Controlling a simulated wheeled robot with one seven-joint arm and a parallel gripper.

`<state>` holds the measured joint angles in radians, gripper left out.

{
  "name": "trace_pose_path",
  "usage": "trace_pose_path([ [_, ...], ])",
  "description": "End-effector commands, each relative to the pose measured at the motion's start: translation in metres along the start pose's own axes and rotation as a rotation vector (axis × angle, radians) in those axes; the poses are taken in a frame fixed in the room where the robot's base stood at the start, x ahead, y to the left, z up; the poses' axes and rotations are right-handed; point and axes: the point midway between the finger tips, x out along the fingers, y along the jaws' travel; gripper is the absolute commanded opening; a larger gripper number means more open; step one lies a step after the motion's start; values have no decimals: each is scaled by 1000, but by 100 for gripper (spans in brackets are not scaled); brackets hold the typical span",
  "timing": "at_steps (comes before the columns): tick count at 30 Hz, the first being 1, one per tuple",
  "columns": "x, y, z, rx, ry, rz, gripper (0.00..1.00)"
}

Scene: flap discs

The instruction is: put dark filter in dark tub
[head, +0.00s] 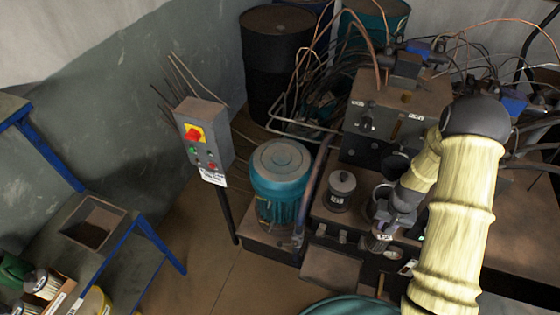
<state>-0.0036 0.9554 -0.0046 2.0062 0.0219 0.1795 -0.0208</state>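My gripper (383,228) points down over the front of the hydraulic unit, under my yellow-sleeved arm. Its fingers are small and dark here, and I cannot tell whether they are open or shut. A small ribbed cylinder with a pale label (379,242) shows right at the fingertips; whether it is held is unclear. It may be a filter, but I cannot make out which one. An open square tub with a dark inside (94,222) sits on the blue-framed bench at the left and looks empty.
A lidded dark canister (341,188) stands left of my gripper, beside a teal motor (281,170). A control box (203,135) on a post stands further left. Several cylinders, one of them pale-topped (42,284), lie at the bottom left. Floor (205,255) is clear between bench and unit.

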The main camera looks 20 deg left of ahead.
Motion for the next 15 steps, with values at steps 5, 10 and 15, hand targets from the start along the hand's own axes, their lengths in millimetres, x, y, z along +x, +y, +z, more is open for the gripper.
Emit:
trace_pose_path([
  [5, -28, 0, 0, 0, 1, 0, 0],
  [10, -48, 0, 0, 0, 0, 0, 0],
  [15, -53, 0, 0, 0, 0, 0, 0],
])
